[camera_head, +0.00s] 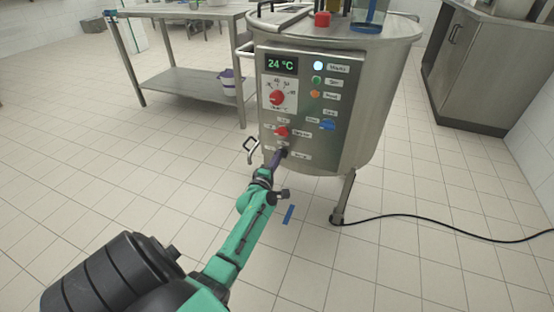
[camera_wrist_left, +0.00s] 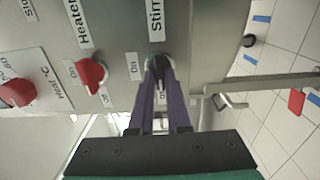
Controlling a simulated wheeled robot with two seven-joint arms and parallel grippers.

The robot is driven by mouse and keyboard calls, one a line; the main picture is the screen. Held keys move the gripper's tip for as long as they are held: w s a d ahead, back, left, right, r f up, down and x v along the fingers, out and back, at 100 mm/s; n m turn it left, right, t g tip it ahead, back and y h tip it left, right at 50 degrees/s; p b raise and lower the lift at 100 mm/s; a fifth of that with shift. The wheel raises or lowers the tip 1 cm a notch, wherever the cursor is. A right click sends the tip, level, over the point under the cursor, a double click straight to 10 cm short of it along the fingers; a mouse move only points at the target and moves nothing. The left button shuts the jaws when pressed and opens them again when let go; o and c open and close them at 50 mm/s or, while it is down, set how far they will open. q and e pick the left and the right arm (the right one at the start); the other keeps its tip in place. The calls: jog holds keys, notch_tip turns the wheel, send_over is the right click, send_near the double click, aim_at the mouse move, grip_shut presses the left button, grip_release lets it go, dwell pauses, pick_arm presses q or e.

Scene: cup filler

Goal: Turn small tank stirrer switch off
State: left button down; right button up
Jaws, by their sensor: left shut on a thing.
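The small tank (camera_head: 385,60) is a round steel vessel on legs with a control panel on its front. The stirrer switch (camera_head: 285,152) is a small dark knob low on that panel. In the left wrist view the stirrer switch (camera_wrist_left: 157,61) sits beside an "On" label and a partly covered "Off" label. My left gripper (camera_head: 281,155) reaches up to it from below, and its purple fingers (camera_wrist_left: 160,78) are shut on the knob. The fingers hide most of the knob, so I cannot tell which way it points. My right gripper is in neither view.
The red heater switch (camera_head: 281,132) is just above, with the red heat dial (camera_head: 277,97) higher up. A black cable (camera_head: 440,220) crosses the tiled floor. A steel table (camera_head: 185,85) stands behind left.

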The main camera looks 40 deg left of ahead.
pick_arm(q)
jog(key=shift+f, duration=0.1)
jog(key=c, duration=0.9)
grip_release()
jog(key=p+v, duration=0.2)
jog(key=v, duration=1.2)
jog(key=shift+s+d+p, duration=0.2)
jog(key=shift+s+p, duration=0.1)
jog(key=shift+p, duration=0.05)
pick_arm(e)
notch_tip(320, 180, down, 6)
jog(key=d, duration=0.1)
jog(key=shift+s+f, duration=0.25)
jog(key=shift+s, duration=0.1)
